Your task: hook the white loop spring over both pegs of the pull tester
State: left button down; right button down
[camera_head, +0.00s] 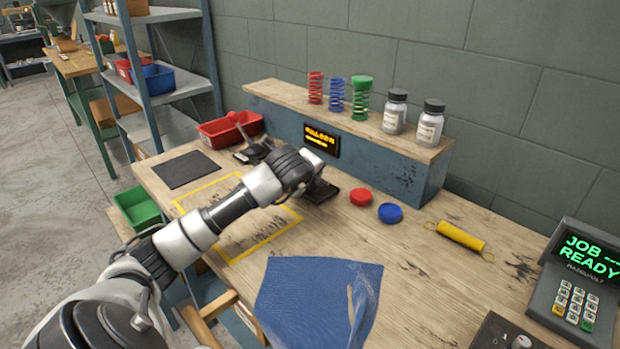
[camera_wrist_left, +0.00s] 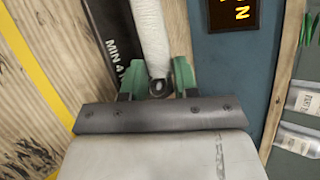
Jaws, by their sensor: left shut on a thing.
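In the head view my left gripper (camera_head: 312,178) reaches over the black pull tester (camera_head: 345,190) below the lit sign, hiding much of it. In the left wrist view the green fingers of my left gripper (camera_wrist_left: 157,82) are shut on the white loop spring (camera_wrist_left: 149,38). The spring stretches away from the fingers, alongside the tester's dark plate (camera_wrist_left: 112,40) with white lettering. A small dark round end shows between the fingers; I cannot tell whether it is a peg. Neither peg is clearly visible, nor whether either loop is hooked. My right gripper is not in view.
A red cap (camera_head: 360,197) and a blue cap (camera_head: 390,213) lie right of the tester. A yellow spring (camera_head: 461,236) lies farther right. A blue cloth (camera_head: 318,300) covers the front edge. The raised shelf (camera_head: 350,128) with springs and bottles stands behind.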

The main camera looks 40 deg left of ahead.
pick_arm(q)
jog(key=shift+s+d+f+g, duration=0.15)
jog(key=shift+f+g, duration=0.15)
jog(key=shift+f, duration=0.45)
jog(key=c, duration=0.9)
grip_release()
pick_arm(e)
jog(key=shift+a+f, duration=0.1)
pick_arm(q)
jog(key=shift+f, duration=0.1)
jog(key=shift+o, duration=0.2)
jog(key=shift+s+d+r, duration=0.2)
jog(key=shift+s+r, duration=0.15)
jog(key=shift+r, duration=0.05)
jog(key=shift+o, duration=0.4)
jog(key=v, duration=1)
jog(key=shift+a+r+b, duration=0.25)
jog(key=shift+r+b, duration=0.15)
jog(key=shift+r, duration=0.15)
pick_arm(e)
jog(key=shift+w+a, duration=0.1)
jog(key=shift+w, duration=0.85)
pick_arm(q)
jog(key=shift+w, duration=0.1)
